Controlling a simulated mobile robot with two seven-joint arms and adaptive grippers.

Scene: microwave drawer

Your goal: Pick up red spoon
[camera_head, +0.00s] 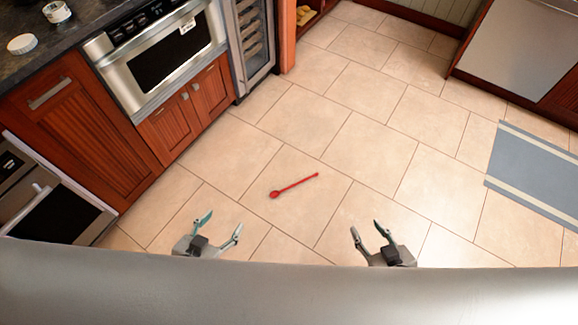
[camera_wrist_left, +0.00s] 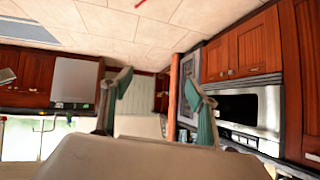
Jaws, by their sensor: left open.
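The red spoon (camera_head: 294,185) lies flat on the tiled floor in the head view, its bowl to the lower left and its handle to the upper right. A small red piece of it shows at the top edge of the left wrist view (camera_wrist_left: 138,3). My left gripper (camera_head: 221,228) is open and empty, below and left of the spoon in the head view. Its two fingers also show in the left wrist view (camera_wrist_left: 160,88). My right gripper (camera_head: 370,230) is open and empty, below and right of the spoon. Neither gripper touches the spoon.
Wooden cabinets (camera_head: 75,130) with a built-in microwave drawer (camera_head: 112,72) and a dark counter (camera_head: 70,42) line the left. A blue-grey rug (camera_head: 535,168) lies at the right. A dishwasher (camera_head: 520,45) stands at the upper right. The floor around the spoon is clear.

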